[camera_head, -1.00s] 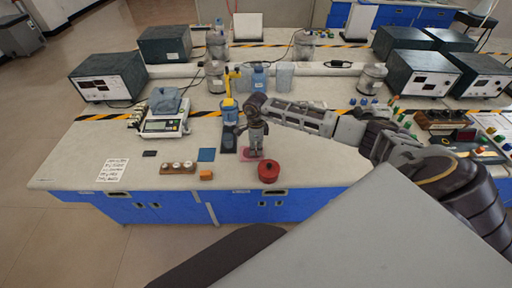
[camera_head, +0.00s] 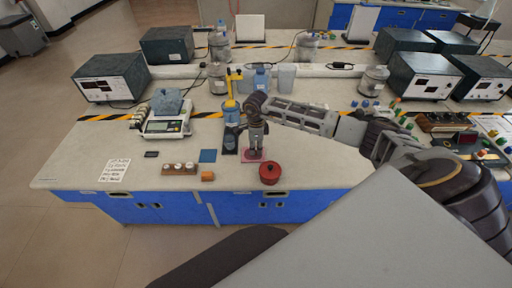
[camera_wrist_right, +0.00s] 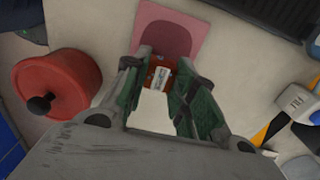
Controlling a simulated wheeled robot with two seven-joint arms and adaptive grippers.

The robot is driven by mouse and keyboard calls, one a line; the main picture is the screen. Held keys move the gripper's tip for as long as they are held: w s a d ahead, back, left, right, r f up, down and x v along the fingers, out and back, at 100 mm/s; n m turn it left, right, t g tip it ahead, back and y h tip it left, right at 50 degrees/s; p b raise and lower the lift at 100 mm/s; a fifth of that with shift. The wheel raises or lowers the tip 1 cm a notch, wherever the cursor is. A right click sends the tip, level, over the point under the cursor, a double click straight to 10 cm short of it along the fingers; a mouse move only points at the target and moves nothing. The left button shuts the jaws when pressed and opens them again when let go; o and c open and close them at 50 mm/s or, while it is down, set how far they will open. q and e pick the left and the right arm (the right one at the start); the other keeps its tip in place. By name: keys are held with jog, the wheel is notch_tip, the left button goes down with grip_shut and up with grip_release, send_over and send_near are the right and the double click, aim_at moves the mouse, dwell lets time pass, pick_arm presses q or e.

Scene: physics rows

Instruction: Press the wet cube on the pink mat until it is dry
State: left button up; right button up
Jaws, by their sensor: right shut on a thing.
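The pink mat (camera_head: 244,159) lies on the bench near its front edge, mostly hidden by my right gripper in the head view. The right wrist view shows the mat (camera_wrist_right: 200,22) with a darker, rounded patch on it. My right gripper (camera_head: 254,156) points down at the mat. In the wrist view its fingers (camera_wrist_right: 160,85) are shut on a red cube (camera_wrist_right: 160,76) with a white label. The cube is at the mat's near edge in that view; whether it touches the mat cannot be told. My left gripper is not in view.
A red lidded pot (camera_head: 270,173) stands close to the right of the mat; it also shows in the wrist view (camera_wrist_right: 58,80). A scale (camera_head: 166,127) stands farther back.

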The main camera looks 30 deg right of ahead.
jog(key=shift+f+b, duration=0.6)
dwell(0.9)
jog(key=shift+s+a+f, duration=0.1)
jog(key=shift+s+f, duration=0.1)
jog(key=shift+f, duration=0.1)
dwell(1.8)
jog(key=shift+r, duration=0.15)
jog(key=shift+d+r, duration=0.35)
jog(key=shift+r, duration=0.4)
jog(key=shift+r+p, duration=0.15)
jog(key=shift+p, duration=0.15)
jog(key=shift+r+p, duration=1.25)
jog(key=shift+r, duration=1.15)
